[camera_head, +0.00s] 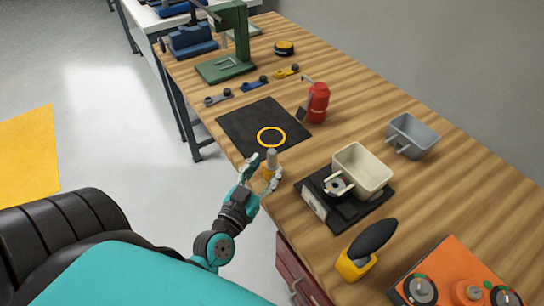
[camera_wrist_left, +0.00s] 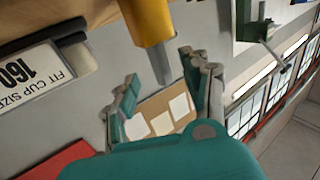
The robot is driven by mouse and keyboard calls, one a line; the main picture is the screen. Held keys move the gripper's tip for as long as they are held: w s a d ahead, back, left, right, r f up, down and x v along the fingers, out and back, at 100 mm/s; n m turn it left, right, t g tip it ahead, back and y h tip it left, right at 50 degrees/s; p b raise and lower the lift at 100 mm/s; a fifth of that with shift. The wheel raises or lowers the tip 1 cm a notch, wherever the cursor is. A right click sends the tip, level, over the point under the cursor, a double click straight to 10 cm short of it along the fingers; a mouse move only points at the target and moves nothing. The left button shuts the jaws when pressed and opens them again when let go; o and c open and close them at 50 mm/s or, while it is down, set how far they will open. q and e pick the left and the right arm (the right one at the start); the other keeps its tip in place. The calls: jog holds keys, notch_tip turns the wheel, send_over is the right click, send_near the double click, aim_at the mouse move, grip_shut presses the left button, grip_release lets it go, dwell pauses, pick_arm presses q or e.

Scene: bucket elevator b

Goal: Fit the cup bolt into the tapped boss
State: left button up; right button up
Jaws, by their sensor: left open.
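A grey metal pin, which looks like the cup bolt (camera_head: 272,156), points up from a yellow cylinder near the bench's front edge. In the left wrist view, which is upside down, the pin (camera_wrist_left: 160,63) and the yellow cylinder (camera_wrist_left: 148,18) show ahead of the fingers. My left gripper (camera_head: 261,176) is open, with its fingers to either side of the pin; I cannot tell if they touch it. It also shows in the wrist view (camera_wrist_left: 164,100). A beige cup (camera_head: 363,168) sits on a black fixture (camera_head: 355,213). A round grey part, perhaps the tapped boss (camera_head: 337,185), faces front-left.
A black mat (camera_head: 245,123) with a yellow ring (camera_head: 271,137) lies behind the gripper. A red bottle (camera_head: 318,103), a grey cup (camera_head: 412,135), a yellow-and-black tool (camera_head: 362,258) and an orange control box (camera_head: 448,276) stand on the bench. A green press (camera_head: 229,45) stands farther back.

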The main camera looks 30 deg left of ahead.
aim_at(270, 160)
pick_arm(q)
jog(key=w, duration=0.2)
jog(key=w+p, duration=0.1)
jog(key=shift+w+a+r, duration=0.2)
jog(key=shift+w+a, duration=0.15)
jog(key=shift+w, duration=0.05)
jog(key=shift+w+a+f, duration=0.1)
jog(key=shift+w+f, duration=0.05)
jog(key=shift+w, duration=0.4)
jog(key=shift+s, duration=0.1)
grip_shut()
jog(key=shift+f, duration=0.15)
